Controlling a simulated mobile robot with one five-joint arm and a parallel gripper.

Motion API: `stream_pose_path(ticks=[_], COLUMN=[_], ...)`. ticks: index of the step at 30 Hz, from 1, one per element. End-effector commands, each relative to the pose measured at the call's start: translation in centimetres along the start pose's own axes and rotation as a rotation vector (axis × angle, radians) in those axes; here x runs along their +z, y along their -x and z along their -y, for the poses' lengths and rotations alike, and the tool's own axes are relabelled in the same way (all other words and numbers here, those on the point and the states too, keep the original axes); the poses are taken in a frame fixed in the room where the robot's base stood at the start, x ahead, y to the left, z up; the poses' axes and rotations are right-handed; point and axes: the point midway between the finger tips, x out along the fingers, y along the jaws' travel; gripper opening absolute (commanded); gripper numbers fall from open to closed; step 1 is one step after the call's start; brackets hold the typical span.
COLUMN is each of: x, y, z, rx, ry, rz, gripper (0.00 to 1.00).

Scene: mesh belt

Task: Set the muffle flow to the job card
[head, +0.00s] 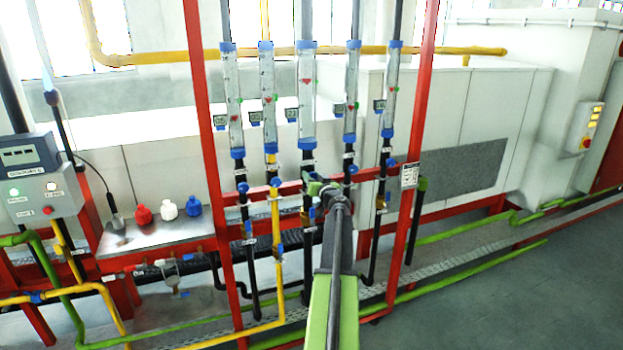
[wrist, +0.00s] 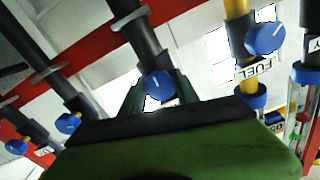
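Several clear flow tubes with blue end caps stand in a row on a red frame, including the middle tube (head: 306,95). Their small tags are too small to read. Blue valve knobs sit below the tubes. My gripper (head: 322,188) is at the lower end of the middle tube. In the wrist view its two dark fingers stand apart on either side of a blue knob (wrist: 157,84) with a white mark. I cannot tell whether they touch it. The job card (head: 409,176) hangs on the right red post; its text is unreadable. Which tube is the muffle one is not legible.
A yellow pipe carries another blue knob (wrist: 265,39), with a FUEL label beside it. Further blue knobs (wrist: 68,123) lie to the left in the wrist view. A control box (head: 40,185) and a shelf with red, white and blue caps (head: 168,208) stand at left. Floor is clear at right.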

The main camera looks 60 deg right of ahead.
Motion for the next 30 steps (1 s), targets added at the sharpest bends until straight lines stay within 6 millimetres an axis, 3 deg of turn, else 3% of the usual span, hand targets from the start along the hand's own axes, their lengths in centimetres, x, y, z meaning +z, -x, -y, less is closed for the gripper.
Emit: stream_pose_path(ticks=[1,7,11,18,27,28,30], x=[0.01,0.02,0.03,0.05,0.06,0.06,0.06], y=[-0.01,-0.01,-0.02,-0.02,-0.03,-0.03,-0.03], z=[0.06,0.1,0.11,0.13,0.17,0.17,0.16], rx=[-0.001,-0.002,-0.002,-0.003,-0.003,-0.003,-0.003], ry=[0.0,0.0,-0.038,-0.254,-0.272,-0.272,-0.271], rz=[0.0,0.0,0.001,0.001,0.001,0.001,0.001], gripper=[0.23,0.0,0.0,0.0,0.0,0.41,0.5])
